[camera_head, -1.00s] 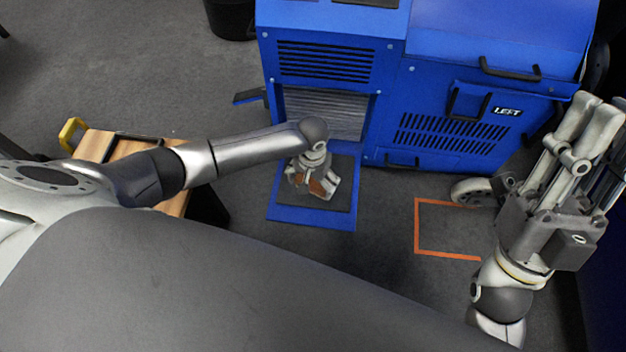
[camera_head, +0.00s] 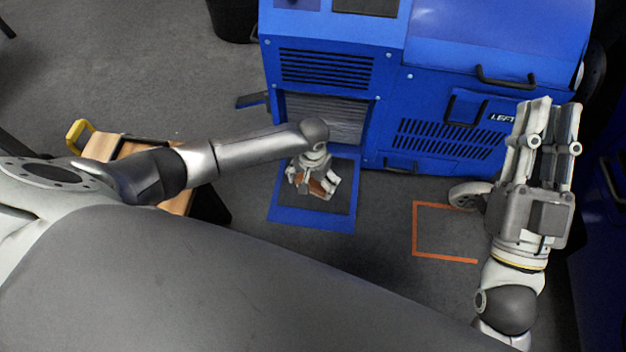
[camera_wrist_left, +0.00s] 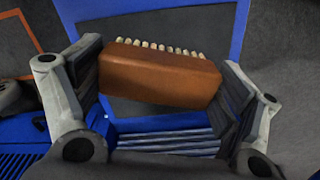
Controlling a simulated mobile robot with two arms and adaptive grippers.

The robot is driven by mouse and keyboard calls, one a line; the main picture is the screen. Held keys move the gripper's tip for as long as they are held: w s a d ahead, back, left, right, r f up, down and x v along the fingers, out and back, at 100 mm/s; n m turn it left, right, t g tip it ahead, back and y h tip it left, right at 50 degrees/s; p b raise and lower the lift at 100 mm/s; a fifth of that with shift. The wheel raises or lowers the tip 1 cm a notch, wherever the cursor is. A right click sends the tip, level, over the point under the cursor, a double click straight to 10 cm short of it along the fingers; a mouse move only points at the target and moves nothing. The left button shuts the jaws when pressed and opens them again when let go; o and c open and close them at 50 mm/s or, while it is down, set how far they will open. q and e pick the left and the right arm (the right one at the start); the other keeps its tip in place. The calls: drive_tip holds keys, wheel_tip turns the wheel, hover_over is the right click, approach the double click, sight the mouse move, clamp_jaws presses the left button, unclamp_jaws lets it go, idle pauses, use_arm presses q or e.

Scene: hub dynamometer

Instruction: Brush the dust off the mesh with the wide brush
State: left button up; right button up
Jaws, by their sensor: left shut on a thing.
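The wide brush (camera_wrist_left: 160,76) is a brown block with a row of pale bristle tufts. In the left wrist view my left gripper (camera_wrist_left: 158,82) is shut on its two ends.
The blue machine (camera_head: 440,90) has vents and black handles. An orange floor outline (camera_head: 415,232) and a caster wheel (camera_head: 466,195) are to the right. A wooden cart (camera_head: 105,148) with a yellow handle stands left.

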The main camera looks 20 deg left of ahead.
use_arm(q)
drive_tip(key=shift+r+p, duration=0.35)
drive_tip(key=shift+r, duration=0.05)
drive_tip(key=shift+r+p, duration=0.25)
drive_tip(key=shift+p, duration=0.1)
drive_tip(key=shift+r+p, duration=0.3)
drive_tip(key=shift+p, duration=0.05)
drive_tip(key=shift+r, duration=0.15)
use_arm(e)
wheel_tip(320, 180, down, 12)
drive_tip(key=w+d+g+h, duration=0.1)
drive_tip(key=w+g+h, duration=0.1)
drive_tip(key=g, duration=0.5)
drive_tip(key=shift+w+d+r+h, duration=0.2)
drive_tip(key=shift+w+d+h, duration=0.05)
drive_tip(key=shift+d+h, duration=0.1)
use_arm(q)
drive_tip(key=shift+p, duration=0.3)
